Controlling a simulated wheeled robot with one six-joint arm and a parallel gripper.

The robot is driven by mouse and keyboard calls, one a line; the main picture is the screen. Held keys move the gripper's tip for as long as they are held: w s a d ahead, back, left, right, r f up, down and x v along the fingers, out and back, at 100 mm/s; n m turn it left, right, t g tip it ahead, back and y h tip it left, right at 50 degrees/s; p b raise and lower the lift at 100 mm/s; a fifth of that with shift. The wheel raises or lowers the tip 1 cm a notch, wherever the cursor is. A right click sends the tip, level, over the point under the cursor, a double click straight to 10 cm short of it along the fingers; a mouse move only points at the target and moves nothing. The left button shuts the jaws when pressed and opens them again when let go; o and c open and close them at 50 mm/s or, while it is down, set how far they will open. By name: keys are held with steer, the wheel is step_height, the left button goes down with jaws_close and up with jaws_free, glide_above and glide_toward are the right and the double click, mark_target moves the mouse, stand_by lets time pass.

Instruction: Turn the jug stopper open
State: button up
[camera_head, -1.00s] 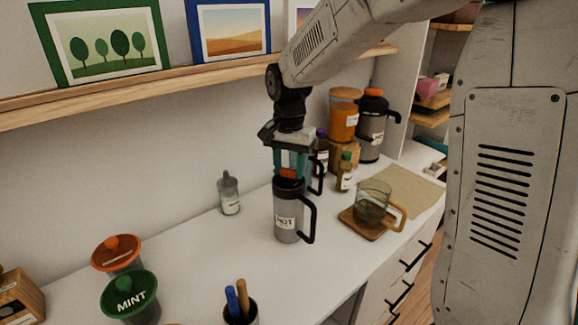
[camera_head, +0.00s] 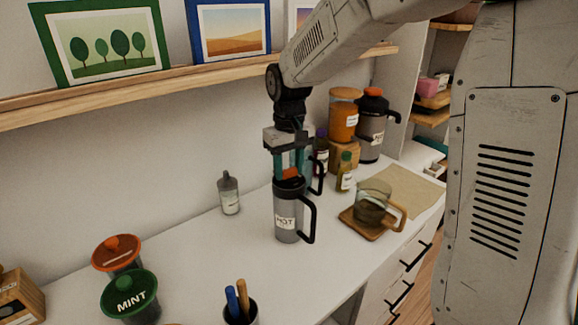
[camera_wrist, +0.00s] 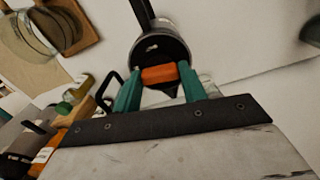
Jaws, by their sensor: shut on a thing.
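The jug (camera_head: 289,215) is a grey cylinder with a black lid, a black handle on its right and a white label, upright on the counter. Its orange stopper (camera_wrist: 159,75) sits on top of the black lid in the wrist view. My gripper (camera_head: 290,173) points straight down over the jug. Its teal fingers are shut on the stopper, one on each side, as the wrist view also shows (camera_wrist: 158,84). The stopper is partly hidden by the fingers in the head view.
A glass mug (camera_head: 372,200) on a wooden coaster stands right of the jug. Bottles and an orange canister (camera_head: 343,118) stand behind. A small bottle (camera_head: 229,194), a green MINT jar (camera_head: 130,297) and a pen cup (camera_head: 240,310) are to the left. A shelf (camera_head: 180,78) runs above.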

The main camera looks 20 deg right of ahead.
mark_target(289, 169)
steer(key=shift+n, duration=0.8)
steer(key=o, duration=1)
step_height(289, 169, up, 8)
